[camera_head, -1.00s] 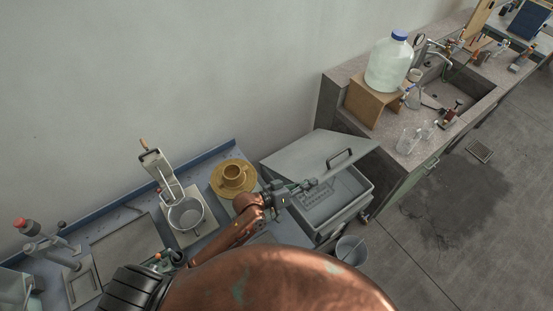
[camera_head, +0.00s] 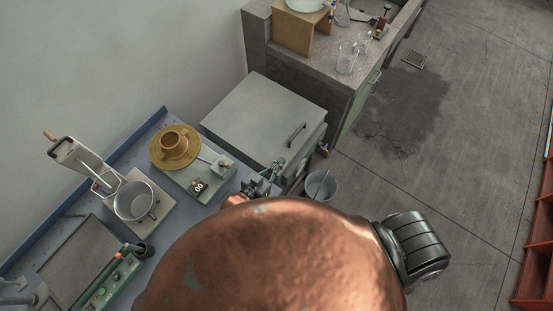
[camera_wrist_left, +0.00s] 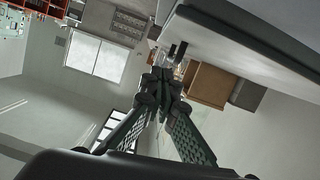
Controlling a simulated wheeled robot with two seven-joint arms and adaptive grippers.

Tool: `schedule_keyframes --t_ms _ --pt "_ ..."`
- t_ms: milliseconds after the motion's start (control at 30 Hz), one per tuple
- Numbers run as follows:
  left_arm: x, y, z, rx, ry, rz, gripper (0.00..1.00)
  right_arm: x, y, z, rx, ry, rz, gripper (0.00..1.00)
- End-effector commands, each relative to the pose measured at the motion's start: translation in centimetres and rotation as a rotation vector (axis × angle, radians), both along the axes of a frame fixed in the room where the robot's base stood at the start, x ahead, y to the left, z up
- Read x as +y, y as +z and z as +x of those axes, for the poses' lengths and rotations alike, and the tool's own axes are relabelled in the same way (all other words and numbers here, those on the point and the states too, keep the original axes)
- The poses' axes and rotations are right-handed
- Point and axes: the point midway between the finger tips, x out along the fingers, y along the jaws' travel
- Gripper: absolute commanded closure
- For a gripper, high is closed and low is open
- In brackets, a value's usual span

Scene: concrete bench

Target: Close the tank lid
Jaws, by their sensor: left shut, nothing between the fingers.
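The tank lid (camera_head: 262,112) is a flat grey panel with a dark bar handle (camera_head: 297,133). It lies down over the grey tank (camera_head: 312,147), and the inside of the tank is hidden. I cannot tell whether a thin gap is left under its edge. My left gripper (camera_head: 277,167) is shut and empty, by the near front edge of the tank, below the handle in the head view. In the left wrist view its closed fingers (camera_wrist_left: 162,78) show, with a large grey panel edge (camera_wrist_left: 245,30) at upper right. My right gripper is out of view.
A grey bucket (camera_head: 321,186) stands on the floor beside the tank. A device with a tan round part (camera_head: 175,147) and a metal pot (camera_head: 134,201) are on the blue-edged bench to the left. A sink counter (camera_head: 330,62) stands behind.

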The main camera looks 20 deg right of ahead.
Motion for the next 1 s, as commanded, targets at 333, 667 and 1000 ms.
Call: schedule_keyframes --t_ms 333,667,1000 --pt "0.0 0.0 0.0 -0.001 0.0 0.001 1.0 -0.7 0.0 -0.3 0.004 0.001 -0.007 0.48" --pt "0.0 1.9 0.1 -0.002 0.001 0.0 1.0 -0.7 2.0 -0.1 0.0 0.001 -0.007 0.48" --pt "3.0 4.6 -1.8 -0.001 0.003 0.004 1.0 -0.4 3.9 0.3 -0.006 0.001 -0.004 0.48"
